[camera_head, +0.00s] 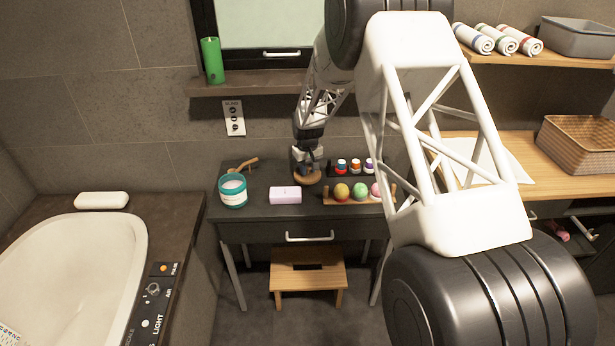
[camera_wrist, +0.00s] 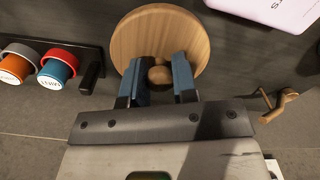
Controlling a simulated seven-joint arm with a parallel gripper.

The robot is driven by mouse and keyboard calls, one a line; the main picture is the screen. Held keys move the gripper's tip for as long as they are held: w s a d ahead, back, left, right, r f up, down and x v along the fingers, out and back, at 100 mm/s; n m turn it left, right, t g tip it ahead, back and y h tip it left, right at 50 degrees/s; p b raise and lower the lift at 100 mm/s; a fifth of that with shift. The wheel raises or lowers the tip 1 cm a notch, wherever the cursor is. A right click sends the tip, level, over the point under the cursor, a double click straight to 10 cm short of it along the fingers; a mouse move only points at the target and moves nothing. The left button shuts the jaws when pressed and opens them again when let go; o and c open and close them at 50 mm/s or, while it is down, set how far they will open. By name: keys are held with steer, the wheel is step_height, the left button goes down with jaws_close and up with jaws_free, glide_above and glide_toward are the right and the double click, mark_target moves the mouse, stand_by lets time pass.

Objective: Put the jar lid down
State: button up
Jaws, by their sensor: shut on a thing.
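The jar lid (camera_wrist: 160,30) is a round wooden disc with a round knob (camera_wrist: 160,75). In the wrist view my gripper (camera_wrist: 160,78) is shut on the knob, one blue-grey finger on each side. In the head view the lid (camera_head: 307,178) is at or just above the dark vanity top (camera_head: 255,212), below my gripper (camera_head: 306,167). I cannot tell whether it touches the surface. An open teal-and-white jar (camera_head: 233,191) stands at the left of the vanity top.
A lilac soap block (camera_head: 285,195) lies just left of the lid. A wooden holder with coloured balls (camera_head: 358,192) and a dark rack of small pots (camera_head: 350,167) are to the right. A wooden hook-shaped piece (camera_head: 243,165) is behind the jar. Little free room surrounds the lid.

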mark_target(308, 174)
steer(key=shift+f, duration=1.85)
steer(key=shift+f, duration=0.1)
steer(key=o, duration=0.9)
step_height(308, 174, up, 12)
steer(key=shift+r, duration=0.1)
steer(key=shift+r, duration=0.1)
